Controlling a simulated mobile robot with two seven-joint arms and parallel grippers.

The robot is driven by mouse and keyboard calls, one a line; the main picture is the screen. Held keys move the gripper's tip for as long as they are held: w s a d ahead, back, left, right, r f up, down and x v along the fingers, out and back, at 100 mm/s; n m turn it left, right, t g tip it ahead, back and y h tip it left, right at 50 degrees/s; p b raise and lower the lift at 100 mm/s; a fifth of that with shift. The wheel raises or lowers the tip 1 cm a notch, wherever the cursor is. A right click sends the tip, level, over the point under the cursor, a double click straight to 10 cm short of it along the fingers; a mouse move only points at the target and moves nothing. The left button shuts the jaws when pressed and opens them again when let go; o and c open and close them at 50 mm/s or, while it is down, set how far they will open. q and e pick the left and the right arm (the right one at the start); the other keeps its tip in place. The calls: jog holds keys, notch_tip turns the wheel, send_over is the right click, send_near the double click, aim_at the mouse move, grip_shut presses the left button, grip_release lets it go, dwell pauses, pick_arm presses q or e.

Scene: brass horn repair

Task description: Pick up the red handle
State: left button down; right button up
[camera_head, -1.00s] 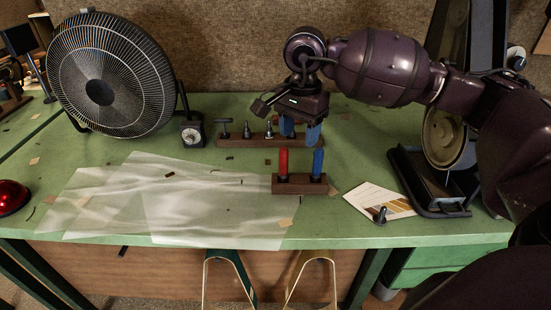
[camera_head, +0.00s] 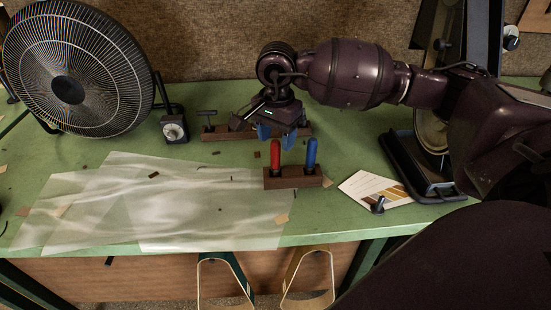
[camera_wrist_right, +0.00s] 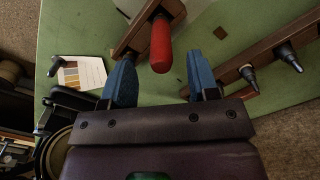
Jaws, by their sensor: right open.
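The red handle (camera_head: 276,157) stands upright in a small dark wooden block (camera_head: 293,182), to the left of a blue handle (camera_head: 311,153). My right gripper (camera_head: 275,136) is open and empty, its blue fingers pointing down just above and behind the red handle. In the right wrist view, the red handle (camera_wrist_right: 161,47) lies ahead of the gap between the open blue fingers (camera_wrist_right: 160,64), and neither finger touches it. The blue handle is not visible there. My left gripper is not in view.
A longer wooden rack (camera_head: 215,134) with dark tools stands behind, partly hidden by my gripper. Clear sheets (camera_head: 150,205) cover the bench at left. A colour card (camera_head: 365,187) with a small dark knob lies at right. A fan (camera_head: 75,70) stands back left.

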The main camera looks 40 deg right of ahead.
aim_at(276, 162)
notch_tip(276, 162, down, 4)
jog(key=shift+a+f, duration=0.1)
jog(key=shift+a, duration=0.05)
jog(key=c, duration=1)
